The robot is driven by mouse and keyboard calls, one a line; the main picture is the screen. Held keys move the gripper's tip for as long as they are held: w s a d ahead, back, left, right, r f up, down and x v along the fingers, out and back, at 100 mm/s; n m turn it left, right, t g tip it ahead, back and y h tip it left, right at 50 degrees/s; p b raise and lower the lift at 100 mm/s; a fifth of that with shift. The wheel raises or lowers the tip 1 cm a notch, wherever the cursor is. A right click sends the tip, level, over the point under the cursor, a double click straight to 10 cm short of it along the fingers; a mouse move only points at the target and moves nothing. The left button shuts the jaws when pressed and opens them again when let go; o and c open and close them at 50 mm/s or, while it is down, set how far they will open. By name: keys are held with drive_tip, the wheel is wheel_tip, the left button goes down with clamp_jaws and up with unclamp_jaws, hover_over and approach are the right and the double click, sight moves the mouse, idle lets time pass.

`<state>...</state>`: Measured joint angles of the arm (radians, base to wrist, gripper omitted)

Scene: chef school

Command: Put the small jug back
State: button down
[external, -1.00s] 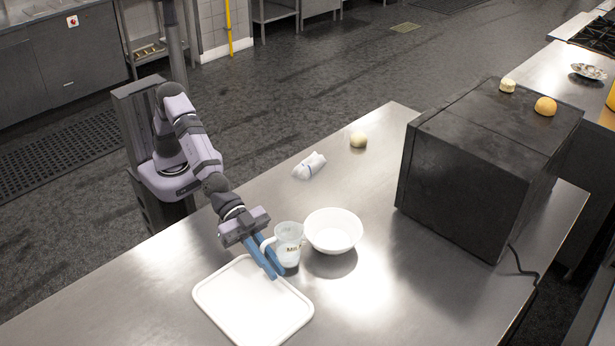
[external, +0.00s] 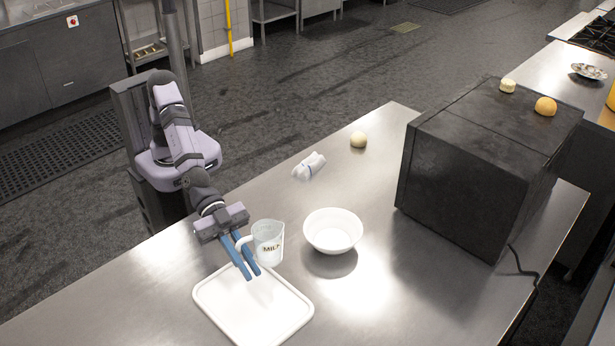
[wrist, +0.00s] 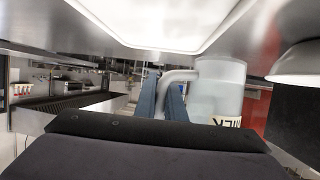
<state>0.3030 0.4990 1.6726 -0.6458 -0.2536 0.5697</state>
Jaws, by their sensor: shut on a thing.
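The small jug (external: 268,243) is a pale, translucent cup with a "MILK" label and a handle on its left. My gripper (external: 245,259) has blue fingers and is shut on the jug's handle. The jug is beside the fingers, roughly upright, and appears held above the table near the tray's back edge. In the wrist view the jug (wrist: 217,92) stands right of my gripper (wrist: 171,95), with its handle between the fingers. A white tray (external: 211,295) lies empty on the steel table, in front of my gripper.
A white bowl (external: 332,232) stands to the right of the jug, apart from it. A crumpled white cloth (external: 309,165) and a pale round item (external: 358,139) lie farther back. A large black box-shaped appliance (external: 465,185) stands at the right. The table (external: 110,305) left of the tray is clear.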

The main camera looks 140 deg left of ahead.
drive_tip(key=s+d+r+m+h+p, duration=0.1)
drive_tip(key=s+d+r+h+p, duration=0.1)
drive_tip(key=s+d+r+p, duration=0.65)
drive_tip(key=s+a+f+n+y, duration=0.2)
drive_tip(key=s+a+y, duration=0.1)
drive_tip(key=a, duration=0.3)
drive_tip(key=s+a+f+n+y, duration=0.2)
drive_tip(key=s+a+n+y, duration=0.15)
drive_tip(key=a, duration=0.25)
drive_tip(key=shift+m, duration=0.35)
drive_tip(key=shift+s+f+b, duration=0.15)
drive_tip(key=shift+f+b, duration=0.75)
drive_tip(key=shift+f, duration=4.2)
drive_tip(key=shift+f, duration=0.1)
drive_tip(key=c, duration=2.3)
unclamp_jaws()
drive_tip(key=shift+f, duration=0.1)
drive_tip(key=o, duration=0.5)
drive_tip(key=shift+c, duration=0.2)
